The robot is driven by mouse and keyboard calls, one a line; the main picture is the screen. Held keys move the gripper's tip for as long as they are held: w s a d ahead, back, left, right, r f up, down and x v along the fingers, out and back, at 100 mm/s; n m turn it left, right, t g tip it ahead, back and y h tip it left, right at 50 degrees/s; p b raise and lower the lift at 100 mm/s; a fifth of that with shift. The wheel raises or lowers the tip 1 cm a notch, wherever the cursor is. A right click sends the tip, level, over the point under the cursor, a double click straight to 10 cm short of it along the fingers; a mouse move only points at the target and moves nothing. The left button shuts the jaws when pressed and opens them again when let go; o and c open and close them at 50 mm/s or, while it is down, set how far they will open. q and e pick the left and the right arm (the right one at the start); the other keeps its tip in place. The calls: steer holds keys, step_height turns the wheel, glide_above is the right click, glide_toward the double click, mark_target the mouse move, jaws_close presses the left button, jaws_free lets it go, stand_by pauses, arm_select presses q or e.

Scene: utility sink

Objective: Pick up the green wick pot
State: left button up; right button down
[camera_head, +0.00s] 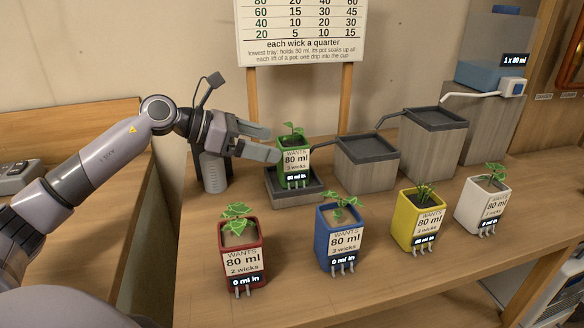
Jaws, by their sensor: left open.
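The green wick pot (295,162) stands upright in the lowest tray (288,201) at the back of the bench. It holds a small leafy plant and a label reading "WANTS 80 ml"; its small lower display is hard to read. My left gripper (270,146) reaches in from the left and is open, with its fingers pointing right at the pot's upper left side. One fingertip is close to the pot's left edge; I cannot tell whether it touches. My right gripper is not in view.
Red (243,255), blue (340,238), yellow (418,220) and white (483,204) pots stand along the front. Stepped tray blocks (366,165) with spouts rise to the right of the green pot. A chart sign (301,30) stands behind. A grey cup (213,173) is below my left wrist.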

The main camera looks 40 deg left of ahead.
mark_target(278, 147)
arm_select(q)
steer(key=shift+w+d+f+p, duration=0.2)
steer(key=shift+w+d+p, duration=0.15)
steer(key=shift+w, duration=0.1)
steer(key=shift+w+d+f, duration=0.25)
steer(key=shift+w+d, duration=0.2)
steer(key=p+x, duration=0.1)
steer(key=x, duration=0.2)
steer(key=shift+w+f, duration=0.15)
steer(key=shift+w+d+f, duration=0.3)
steer(key=shift+w+f, duration=0.05)
steer(key=shift+w, duration=0.1)
steer(key=shift+c, duration=0.3)
steer(key=c, duration=1.2)
steer(key=shift+c, duration=0.2)
steer(key=shift+r, duration=0.15)
